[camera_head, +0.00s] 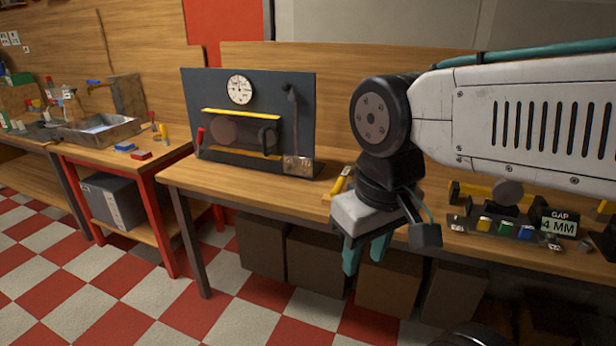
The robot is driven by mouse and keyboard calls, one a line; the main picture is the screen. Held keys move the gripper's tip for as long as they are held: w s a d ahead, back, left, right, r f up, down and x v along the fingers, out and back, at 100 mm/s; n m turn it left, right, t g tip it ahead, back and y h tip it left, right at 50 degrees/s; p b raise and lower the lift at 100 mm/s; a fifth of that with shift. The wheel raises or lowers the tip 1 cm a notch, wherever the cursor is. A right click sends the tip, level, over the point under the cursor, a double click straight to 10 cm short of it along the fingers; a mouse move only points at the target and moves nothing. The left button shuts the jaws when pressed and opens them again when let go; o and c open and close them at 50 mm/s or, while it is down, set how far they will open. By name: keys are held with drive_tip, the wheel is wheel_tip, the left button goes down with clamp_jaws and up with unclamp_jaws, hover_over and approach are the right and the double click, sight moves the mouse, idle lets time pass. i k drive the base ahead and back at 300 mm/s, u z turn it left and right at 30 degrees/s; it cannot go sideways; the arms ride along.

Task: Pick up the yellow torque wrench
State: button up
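A yellow tool with a dark end, which looks like the torque wrench (341,182), lies on the wooden bench near its front edge. It is just left of my arm, and part of it may be hidden behind my wrist. My gripper (364,256) has two teal fingers pointing down with a gap between them. It is empty and appears in front of the bench edge, below and slightly right of the yellow tool. It does not appear to touch it.
A dark panel (190,105) with a gauge, yellow bars and a lever stands on the bench at left. At right is a block with coloured pieces (500,227) and a "GAP 4 MM" sign (560,223). Brown boxes (315,262) sit under the bench. The checkered floor is clear at left.

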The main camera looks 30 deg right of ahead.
sight(348, 171)
drive_tip(key=u, duration=0.05)
drive_tip(key=i, duration=0.7)
drive_tip(key=z, duration=0.8)
drive_tip(key=i, duration=0.55)
drive_tip(key=z, duration=0.6)
